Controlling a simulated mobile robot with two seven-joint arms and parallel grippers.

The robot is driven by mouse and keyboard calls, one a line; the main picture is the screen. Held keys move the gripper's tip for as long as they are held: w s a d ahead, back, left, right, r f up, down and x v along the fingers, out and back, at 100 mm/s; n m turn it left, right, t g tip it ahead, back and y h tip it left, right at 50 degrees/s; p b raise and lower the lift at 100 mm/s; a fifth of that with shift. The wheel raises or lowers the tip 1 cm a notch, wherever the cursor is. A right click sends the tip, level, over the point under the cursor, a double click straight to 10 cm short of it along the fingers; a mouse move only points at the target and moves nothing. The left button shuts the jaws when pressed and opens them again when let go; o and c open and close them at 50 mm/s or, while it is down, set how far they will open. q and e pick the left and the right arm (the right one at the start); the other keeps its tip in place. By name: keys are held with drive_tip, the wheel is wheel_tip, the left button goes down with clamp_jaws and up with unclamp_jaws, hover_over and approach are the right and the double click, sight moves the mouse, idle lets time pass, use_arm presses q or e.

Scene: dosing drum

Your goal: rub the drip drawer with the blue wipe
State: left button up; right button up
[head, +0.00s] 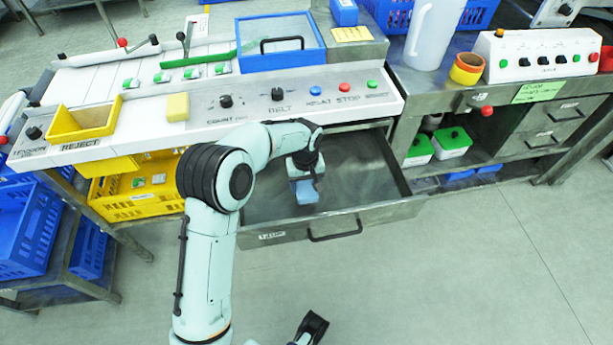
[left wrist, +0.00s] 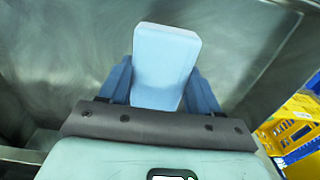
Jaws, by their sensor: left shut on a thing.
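The drip drawer (head: 360,172) is a grey metal drawer, pulled open under the console, with dull smears on its floor. My left gripper (head: 305,182) is inside the drawer's outline, pointing down and shut on the blue wipe (head: 307,193). In the left wrist view the wipe (left wrist: 165,62) is a pale blue block between the blue fingers (left wrist: 163,88), with the metal drawer floor behind it. I cannot tell whether the wipe touches the floor. A dark end part, probably my right gripper (head: 312,326), shows at the bottom edge; its fingers are unclear.
The console (head: 180,130) with knobs and buttons overhangs the drawer's back. A yellow sponge-like block (head: 178,107) and a yellow reject bin (head: 82,123) sit on it. Yellow crates (head: 135,195) stand left. The floor in front of the drawer is clear.

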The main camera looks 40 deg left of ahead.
use_arm(q)
drive_tip(key=shift+r+p, duration=0.65)
drive_tip(key=shift+r, duration=0.4)
